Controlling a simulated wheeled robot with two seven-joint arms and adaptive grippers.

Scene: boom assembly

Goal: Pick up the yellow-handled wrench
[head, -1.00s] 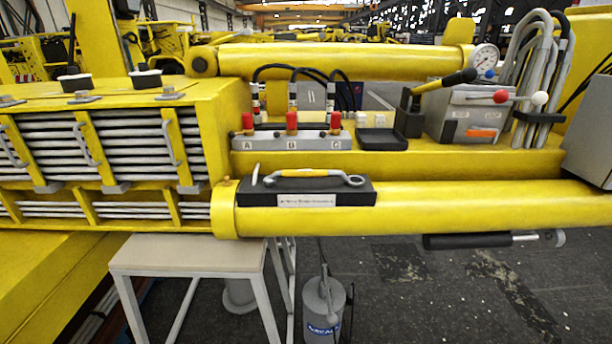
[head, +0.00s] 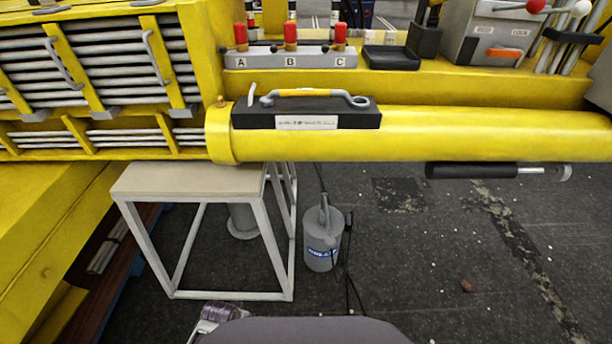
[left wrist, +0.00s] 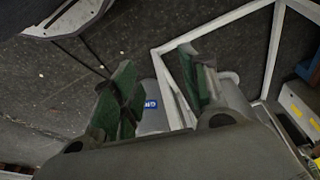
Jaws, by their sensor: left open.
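The yellow-handled wrench (head: 306,92) lies on a black holder (head: 352,117) with a white label, on top of the yellow boom cylinder. Its grey ring end points right. In the left wrist view my left gripper (left wrist: 162,82) is open and empty. Its two fingers are apart above the floor, with the grey canister behind them, and the wrench is not in that view. In the head view only a small piece of my arm shows at the bottom edge. My right gripper is in neither view.
A white-framed stool (head: 190,181) stands below the boom at left. A grey canister (head: 321,240) with a cable stands on the floor beside it. A valve block (head: 268,58) with red knobs marked A, B, C sits behind the wrench.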

